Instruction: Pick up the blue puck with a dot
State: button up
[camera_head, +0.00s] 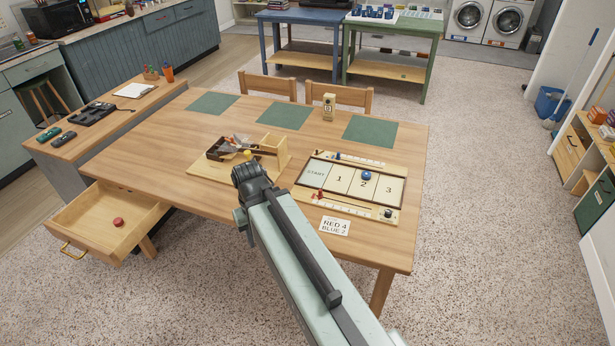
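A blue puck (366,176) lies on the section marked 2 of a shuffleboard-like game board (328,185) on the wooden table. It is small here, and I cannot make out a dot on it. My pale arm reaches up from the lower right, and its dark end, my gripper (246,172), is left of the board, in front of a wooden tool tray. The fingers cannot be made out clearly. The blue puck is to the right of my arm, apart from it and unobstructed.
A tray (215,172) with dark tools and a yellow ball stands left of the board. A card (334,226) reads RED 4 BLUE 2. An open drawer (100,222) holds a red puck (118,222). Green mats (370,131) lie along the far edge, with two chairs behind.

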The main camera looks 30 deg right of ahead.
aim_at(366, 175)
jog(key=u, duration=0.65)
jog(key=i, duration=1)
jog(key=z, duration=0.1)
